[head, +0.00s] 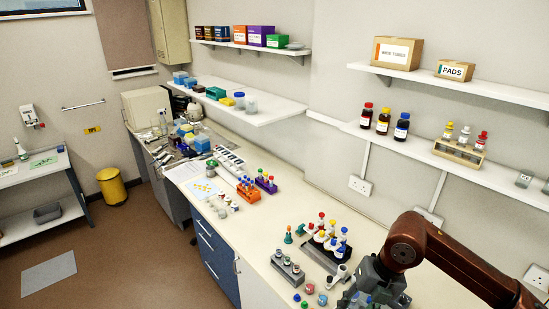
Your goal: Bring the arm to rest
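My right arm, reddish brown, comes in from the right edge and bends down at its elbow-like joint. My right gripper (374,288) is grey and hangs low over the front part of the bench at the bottom edge. Its fingers are partly hidden and cut off, so I cannot tell whether they are open or hold anything. A dark rack (320,258) with several colour-capped pieces stands just left of and behind it. My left gripper is not in view.
A grey block (288,268) with small tubes and several loose coloured caps (309,288) sit left of the gripper. Orange (248,191) and purple (266,184) racks stand farther along the bench (268,222). Wall shelves (470,170) with bottles and boxes overhang behind the arm.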

